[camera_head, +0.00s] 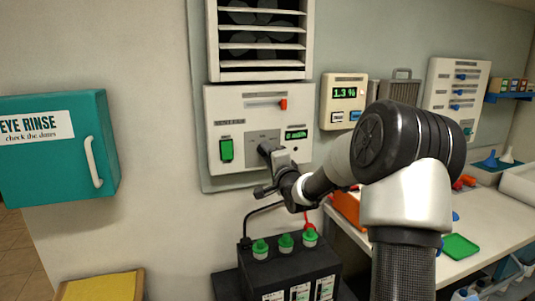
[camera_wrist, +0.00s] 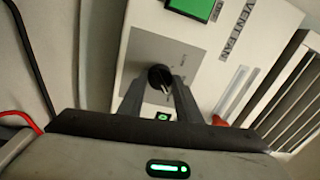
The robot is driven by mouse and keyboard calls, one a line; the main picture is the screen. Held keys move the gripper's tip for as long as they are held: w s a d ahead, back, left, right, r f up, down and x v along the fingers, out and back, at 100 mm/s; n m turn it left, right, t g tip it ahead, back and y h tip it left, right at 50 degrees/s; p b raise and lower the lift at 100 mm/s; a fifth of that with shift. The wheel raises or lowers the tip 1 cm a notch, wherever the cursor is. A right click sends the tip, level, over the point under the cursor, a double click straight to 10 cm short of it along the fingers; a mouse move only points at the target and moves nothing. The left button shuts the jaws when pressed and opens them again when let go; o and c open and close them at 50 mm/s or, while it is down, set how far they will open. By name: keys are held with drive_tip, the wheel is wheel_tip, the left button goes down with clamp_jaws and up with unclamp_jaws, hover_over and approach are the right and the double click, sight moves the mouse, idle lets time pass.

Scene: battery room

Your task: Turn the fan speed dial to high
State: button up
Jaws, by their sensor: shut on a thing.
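The fan speed dial (camera_wrist: 160,76) is a round black knob with a white pointer mark, on a grey plate (camera_wrist: 143,50) of the white vent fan panel (camera_wrist: 215,62). In the wrist view its mark points down and slightly right; the plate's lettering is too small to read. My gripper (camera_wrist: 158,88) has one finger on each side of the dial and is shut on it. In the head view my gripper (camera_head: 270,150) reaches the panel (camera_head: 228,105) and hides the dial. A small green display (camera_head: 296,134) is right of the grey plate.
A green switch (camera_head: 226,150) and a red-orange slider handle (camera_head: 283,104) are on the same panel. A vent grille (camera_head: 260,49) is above. A black battery (camera_head: 288,268) with green caps and cables stands below. A teal eye rinse cabinet (camera_head: 60,165) hangs left.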

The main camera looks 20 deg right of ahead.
drive_tip(key=shift+m, duration=0.4)
drive_tip(key=o, duration=1)
drive_tip(key=shift+o, duration=0.2)
drive_tip(key=s+f, duration=0.1)
drive_tip(key=s, duration=1.6)
drive_tip(key=shift+s+a+f+p, duration=0.15)
drive_tip(key=shift+s+a+p, duration=0.1)
drive_tip(key=shift+p, duration=0.1)
